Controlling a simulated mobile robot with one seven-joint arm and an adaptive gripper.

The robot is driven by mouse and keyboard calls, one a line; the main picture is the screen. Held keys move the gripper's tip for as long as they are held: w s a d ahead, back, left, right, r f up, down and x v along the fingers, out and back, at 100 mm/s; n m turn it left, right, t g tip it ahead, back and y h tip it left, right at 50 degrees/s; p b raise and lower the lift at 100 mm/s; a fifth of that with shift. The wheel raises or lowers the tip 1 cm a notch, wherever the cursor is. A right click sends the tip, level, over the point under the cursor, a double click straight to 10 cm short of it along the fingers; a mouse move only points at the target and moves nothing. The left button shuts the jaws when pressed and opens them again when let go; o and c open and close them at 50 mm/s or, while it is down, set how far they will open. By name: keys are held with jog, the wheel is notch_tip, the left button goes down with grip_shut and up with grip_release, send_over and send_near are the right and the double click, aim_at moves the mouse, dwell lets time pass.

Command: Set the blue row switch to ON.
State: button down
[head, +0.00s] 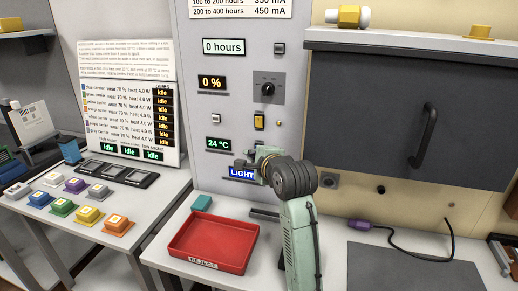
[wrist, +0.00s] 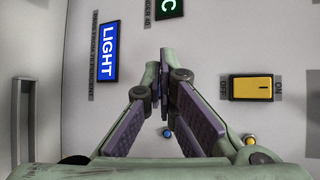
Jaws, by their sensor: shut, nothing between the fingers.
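My gripper (head: 258,163) is in front of the grey control panel, just right of the blue LIGHT sign (head: 242,173). In the wrist view its fingers (wrist: 164,68) are together at the tips, with nothing between them. I cannot pick out the blue row switch. I cannot tell whether the fingertips touch the panel.
A rotary dial (head: 267,89) sits higher on the panel. A red reject tray (head: 212,241) lies on the table below. A grey cabinet (head: 375,110) with a handle is at the right.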

dwell(0.4)
jog(key=shift+w+d+r+p, duration=0.1)
jog(key=shift+w+p, duration=0.3)
jog(key=shift+p, duration=0.05)
jog(key=shift+w+d, duration=0.15)
jog(key=shift+w, duration=0.15)
dwell(0.6)
jog(key=shift+s+a, duration=0.3)
jog(key=shift+s, duration=0.4)
jog(key=shift+s, duration=0.1)
jog(key=s, duration=0.1)
jog(key=s+a, duration=0.1)
jog(key=s, duration=0.1)
jog(key=s+f, duration=0.1)
jog(key=shift+s+a, duration=0.25)
